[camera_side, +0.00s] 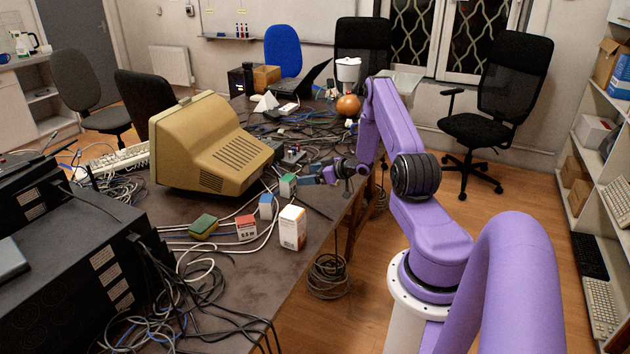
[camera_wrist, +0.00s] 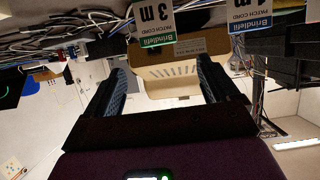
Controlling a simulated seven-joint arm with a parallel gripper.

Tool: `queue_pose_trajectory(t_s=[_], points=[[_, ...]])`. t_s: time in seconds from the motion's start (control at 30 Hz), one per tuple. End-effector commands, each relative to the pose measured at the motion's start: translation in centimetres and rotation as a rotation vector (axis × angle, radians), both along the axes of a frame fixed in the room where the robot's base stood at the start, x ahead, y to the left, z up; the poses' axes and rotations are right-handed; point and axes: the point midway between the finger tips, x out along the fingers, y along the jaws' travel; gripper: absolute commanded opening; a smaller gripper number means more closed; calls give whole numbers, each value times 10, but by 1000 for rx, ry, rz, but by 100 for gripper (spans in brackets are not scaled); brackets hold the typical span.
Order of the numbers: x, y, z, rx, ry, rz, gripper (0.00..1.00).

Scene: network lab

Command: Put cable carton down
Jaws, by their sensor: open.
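A white carton with a green band (camera_side: 287,185) stands on the table, just left of my gripper in the side view. In the wrist view, which is upside down, this carton (camera_wrist: 153,22) reads "3 m" and "patch cord" and is just beyond the fingertips. My gripper (camera_side: 310,178) is low over the table edge, pointing left at the carton. In the wrist view the two fingers (camera_wrist: 164,62) are spread with nothing between them. A similar blue-banded carton (camera_side: 266,207) stands nearer the side camera; it also shows in the wrist view (camera_wrist: 250,14).
A red-marked carton (camera_side: 246,227), a white-and-orange box (camera_side: 292,228) and a green-and-yellow sponge (camera_side: 203,226) are nearby. A beige monitor (camera_side: 208,150) stands behind the cartons. Loose cables (camera_side: 205,262) cover much of the table. Some bare tabletop (camera_side: 245,280) shows toward the front.

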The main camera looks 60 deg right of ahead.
Motion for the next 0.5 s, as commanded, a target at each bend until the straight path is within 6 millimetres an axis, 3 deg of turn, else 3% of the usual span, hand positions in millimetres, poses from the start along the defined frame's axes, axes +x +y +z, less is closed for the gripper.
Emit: queue_pose_trajectory(t_s=[0.13,0.23,0.4,0.5], points=[[22,19,12,-35,45,40,88],[51,49,28,-84,114,86,88],[91,123,61,-176,242,167,88],[101,172,81,-226,309,212,88]])
